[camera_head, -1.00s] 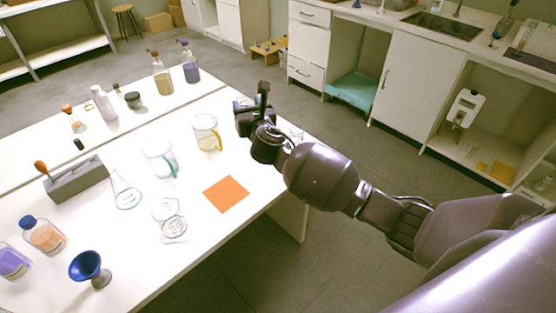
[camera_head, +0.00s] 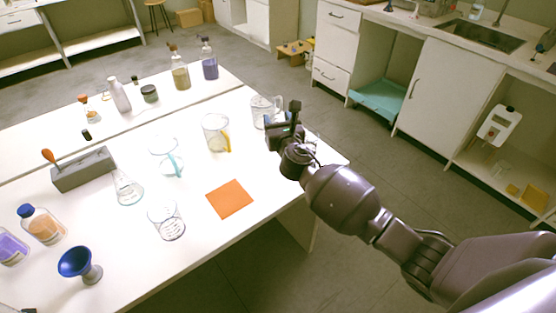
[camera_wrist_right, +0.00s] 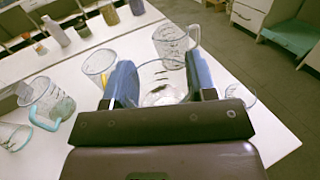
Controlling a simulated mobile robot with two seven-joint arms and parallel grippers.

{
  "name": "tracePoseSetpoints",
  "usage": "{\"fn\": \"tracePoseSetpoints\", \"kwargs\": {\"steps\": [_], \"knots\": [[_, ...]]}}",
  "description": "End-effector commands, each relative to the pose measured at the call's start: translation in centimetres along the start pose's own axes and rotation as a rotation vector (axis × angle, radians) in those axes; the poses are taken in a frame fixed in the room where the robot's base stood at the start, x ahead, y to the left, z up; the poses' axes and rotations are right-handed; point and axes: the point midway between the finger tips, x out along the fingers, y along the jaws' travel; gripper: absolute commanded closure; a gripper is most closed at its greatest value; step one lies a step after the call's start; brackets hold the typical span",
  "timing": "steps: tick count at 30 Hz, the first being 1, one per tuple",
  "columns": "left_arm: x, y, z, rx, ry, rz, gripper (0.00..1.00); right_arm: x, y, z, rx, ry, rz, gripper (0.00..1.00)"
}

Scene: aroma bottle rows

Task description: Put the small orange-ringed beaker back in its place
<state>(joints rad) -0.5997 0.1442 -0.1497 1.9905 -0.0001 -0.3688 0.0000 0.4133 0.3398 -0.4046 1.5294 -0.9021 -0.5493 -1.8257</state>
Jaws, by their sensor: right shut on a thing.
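My right gripper (camera_head: 284,121) is at the right end of the white table. In the right wrist view its two blue fingers (camera_wrist_right: 160,85) are shut on a clear glass beaker (camera_wrist_right: 160,78). In the head view the gripper mostly hides this beaker. I cannot make out an orange ring on it, nor tell whether its base touches the table. An orange square mat (camera_head: 229,199) lies bare on the table, nearer and to the left of the gripper. My left gripper is not in view.
A clear jug (camera_head: 263,112) stands close behind the gripper. A yellow-handled beaker (camera_head: 216,133), a teal-handled beaker (camera_head: 165,155), a conical flask (camera_head: 126,189) and a plain beaker (camera_head: 167,222) stand further left. A blue funnel-shaped cup (camera_head: 79,264) is front left.

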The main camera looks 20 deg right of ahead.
Motion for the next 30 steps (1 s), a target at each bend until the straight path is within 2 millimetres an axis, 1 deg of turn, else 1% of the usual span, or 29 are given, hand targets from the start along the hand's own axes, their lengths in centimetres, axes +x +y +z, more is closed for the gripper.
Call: {"fn": "tracePoseSetpoints", "kwargs": {"steps": [1, 4, 9, 13, 20, 23, 27, 30], "knots": [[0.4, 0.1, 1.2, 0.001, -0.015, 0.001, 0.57, 0.0, 0.1, -2.0, 0.002, 0.008, -0.001, 0.74], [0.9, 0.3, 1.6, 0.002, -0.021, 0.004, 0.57, -0.1, 0.0, -4.1, 0.001, 0.009, -0.001, 0.74], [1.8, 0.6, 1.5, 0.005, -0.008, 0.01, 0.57, -0.1, 0.0, -7.5, 0.001, 0.009, -0.001, 0.74], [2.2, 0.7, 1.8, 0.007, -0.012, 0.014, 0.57, -0.1, 0.0, -9.0, 0.001, 0.007, -0.001, 0.74], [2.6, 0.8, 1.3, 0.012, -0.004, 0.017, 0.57, 0.0, 0.0, -9.6, 0.001, -0.001, 0.0, 0.74], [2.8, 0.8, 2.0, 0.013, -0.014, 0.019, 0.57, 0.0, 0.0, -10.6, 0.001, 0.002, -0.001, 0.74], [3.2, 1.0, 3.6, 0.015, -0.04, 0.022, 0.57, -0.1, 0.0, -12.9, 0.001, 0.008, -0.001, 0.74], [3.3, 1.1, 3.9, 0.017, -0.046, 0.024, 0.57, -0.1, 0.0, -13.9, 0.0, 0.007, -0.001, 0.74]]}}
